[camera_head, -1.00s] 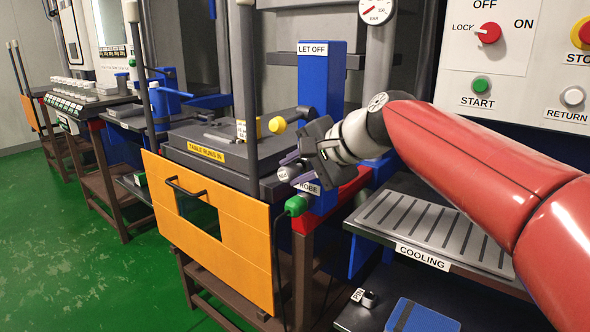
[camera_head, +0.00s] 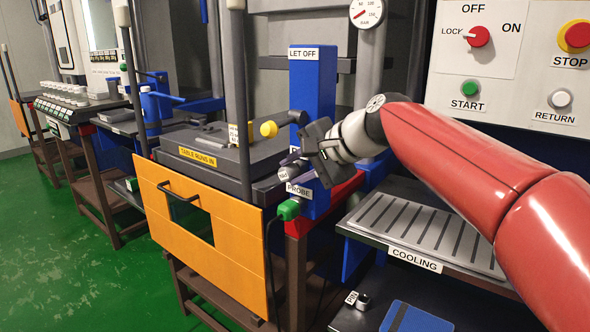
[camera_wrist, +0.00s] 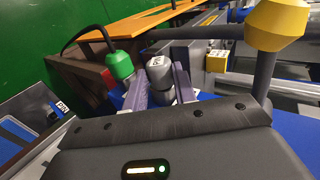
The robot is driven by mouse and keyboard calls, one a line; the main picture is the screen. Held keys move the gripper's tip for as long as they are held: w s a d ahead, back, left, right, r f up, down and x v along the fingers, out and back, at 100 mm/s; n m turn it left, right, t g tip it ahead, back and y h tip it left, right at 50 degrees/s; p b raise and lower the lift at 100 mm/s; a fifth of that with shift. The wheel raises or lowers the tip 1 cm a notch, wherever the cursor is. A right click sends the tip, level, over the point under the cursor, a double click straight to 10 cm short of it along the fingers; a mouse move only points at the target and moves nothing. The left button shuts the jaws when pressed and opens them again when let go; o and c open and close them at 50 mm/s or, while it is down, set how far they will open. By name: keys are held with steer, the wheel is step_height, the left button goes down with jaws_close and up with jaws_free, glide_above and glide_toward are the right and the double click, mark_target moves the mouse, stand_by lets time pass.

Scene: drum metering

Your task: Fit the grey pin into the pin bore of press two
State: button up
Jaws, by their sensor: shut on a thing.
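My gripper (camera_head: 293,166) is shut on the grey pin (camera_head: 284,174), a short cylinder with a pale, marked end. It is held close to the blue LET OFF column (camera_head: 318,110) of the press, just above the PROBE label. In the wrist view, the pin (camera_wrist: 160,85) sits between the two fingers (camera_wrist: 159,92), beside the green probe plug (camera_wrist: 120,66). The pin bore does not show; a partly covered label on the column lies behind my gripper. I cannot tell whether the pin touches the column.
The green plug (camera_head: 288,210) with its cable sits just below my gripper. A yellow-knobbed lever (camera_head: 268,129) stands to the left, above the orange guard (camera_head: 200,228). The COOLING rack (camera_head: 425,228) is at right. A small PIN-labelled item (camera_head: 363,300) lies on the lower shelf.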

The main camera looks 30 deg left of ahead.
steer(key=shift+w, duration=0.1)
steer(key=o, duration=1)
steer(key=shift+v, duration=3.9)
